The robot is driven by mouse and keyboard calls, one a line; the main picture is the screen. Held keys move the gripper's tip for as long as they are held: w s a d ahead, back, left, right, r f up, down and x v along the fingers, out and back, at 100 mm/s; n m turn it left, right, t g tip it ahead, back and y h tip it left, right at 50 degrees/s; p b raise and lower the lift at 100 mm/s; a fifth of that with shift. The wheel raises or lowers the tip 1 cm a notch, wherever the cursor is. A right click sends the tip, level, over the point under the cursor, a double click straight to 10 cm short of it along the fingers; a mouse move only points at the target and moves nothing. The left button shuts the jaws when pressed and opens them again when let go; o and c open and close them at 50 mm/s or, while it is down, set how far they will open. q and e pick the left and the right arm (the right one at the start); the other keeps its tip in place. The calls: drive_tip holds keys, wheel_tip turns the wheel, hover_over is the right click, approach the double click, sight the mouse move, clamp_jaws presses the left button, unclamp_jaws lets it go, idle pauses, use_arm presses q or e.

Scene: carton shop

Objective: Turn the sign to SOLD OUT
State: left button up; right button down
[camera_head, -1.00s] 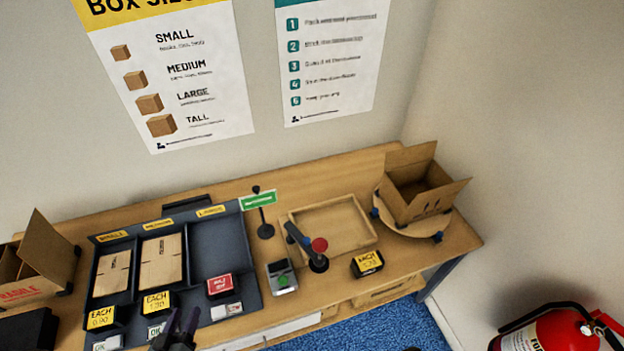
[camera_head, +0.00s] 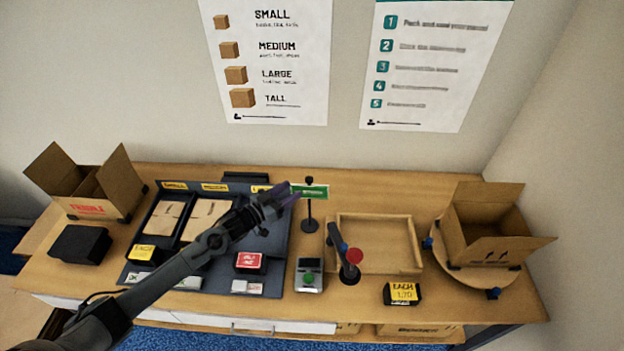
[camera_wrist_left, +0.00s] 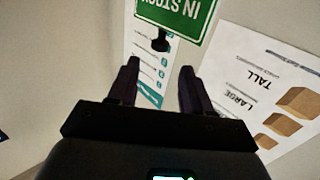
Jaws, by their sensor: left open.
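The green sign (camera_head: 312,192) hangs on a small black stand (camera_head: 309,224) behind the scale-like device on the bench. In the left wrist view the sign (camera_wrist_left: 178,14) appears upside down and reads IN STOCK. My left gripper (camera_head: 288,193) is at the sign's left edge in the head view, its arm crossing the tray of flat boxes. Its two dark fingers (camera_wrist_left: 160,70) are apart with nothing between them, and the sign is ahead of the fingertips. I cannot tell whether they touch. My right gripper is not in view.
A dark tray (camera_head: 277,256) holds flat cartons and price tags. A FRAGILE carton (camera_head: 92,191) stands left.

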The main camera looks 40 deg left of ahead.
sight(309, 178)
use_arm(q)
drive_tip(key=w, duration=0.3)
drive_tip(key=w+d, duration=0.1)
drive_tip(key=w, duration=0.4)
drive_tip(key=shift+w+d+p, duration=0.3)
drive_tip(key=shift+w+p, duration=0.05)
drive_tip(key=shift+w, duration=0.05)
drive_tip(key=c, duration=0.9)
